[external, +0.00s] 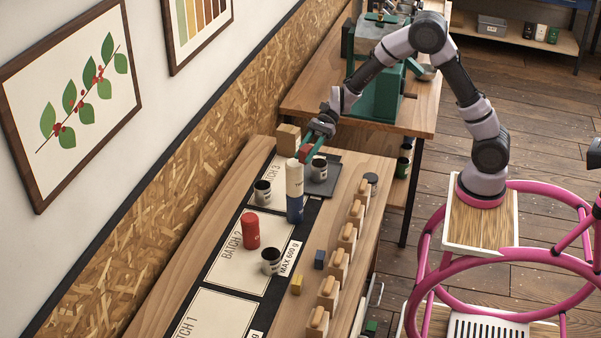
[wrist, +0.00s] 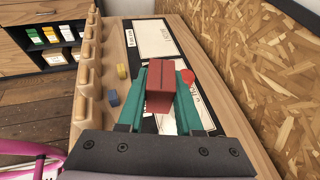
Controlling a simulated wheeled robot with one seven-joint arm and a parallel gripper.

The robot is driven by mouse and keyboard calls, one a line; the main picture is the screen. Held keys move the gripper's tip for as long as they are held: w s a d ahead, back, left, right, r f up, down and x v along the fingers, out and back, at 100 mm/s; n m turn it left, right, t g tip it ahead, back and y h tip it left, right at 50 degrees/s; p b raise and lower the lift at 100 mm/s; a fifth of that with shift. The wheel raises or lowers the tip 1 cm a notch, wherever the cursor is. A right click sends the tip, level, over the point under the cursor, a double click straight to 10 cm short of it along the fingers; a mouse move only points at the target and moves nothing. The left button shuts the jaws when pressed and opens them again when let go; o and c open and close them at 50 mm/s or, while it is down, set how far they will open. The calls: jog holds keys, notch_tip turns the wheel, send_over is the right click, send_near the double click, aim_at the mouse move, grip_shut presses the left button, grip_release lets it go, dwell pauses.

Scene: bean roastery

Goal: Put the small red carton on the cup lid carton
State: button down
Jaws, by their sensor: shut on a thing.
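The small red carton (external: 304,153) is held in my gripper (external: 308,149) over the far part of the table. In the wrist view the red carton (wrist: 160,82) sits between the two green fingers of my gripper (wrist: 172,92), which are shut on it. A plain brown box (external: 288,138), apparently the cup lid carton, stands on the table at the far left, beside and behind the held carton. I cannot read any label on it. It does not show in the wrist view.
A white canister (external: 294,178) above a blue one (external: 295,208) stands near the held carton. Dark-topped cups (external: 262,193) and a red canister (external: 251,230) stand on the batch mats. Wooden blocks (external: 338,265) line the right edge. A green machine (external: 378,95) stands behind.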

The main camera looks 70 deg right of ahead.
jog(key=w+d+m+t+h, duration=0.2)
jog(key=w+d+m, duration=0.1)
jog(key=w+d, duration=0.4)
jog(key=w+d+m+t+h, duration=0.1)
jog(key=w+d+m+t, duration=0.3)
jog(key=d, duration=0.6)
jog(key=m+t+h, duration=0.3)
jog(key=h, duration=0.1)
send_over(288, 129)
jog(key=shift+g+h, duration=0.3)
jog(key=shift+h, duration=0.1)
jog(key=f, duration=1)
jog(key=shift+d, duration=0.2)
jog(key=shift+f, duration=2.4)
jog(key=c, duration=0.6)
grip_release()
jog(key=shift+f, duration=0.1)
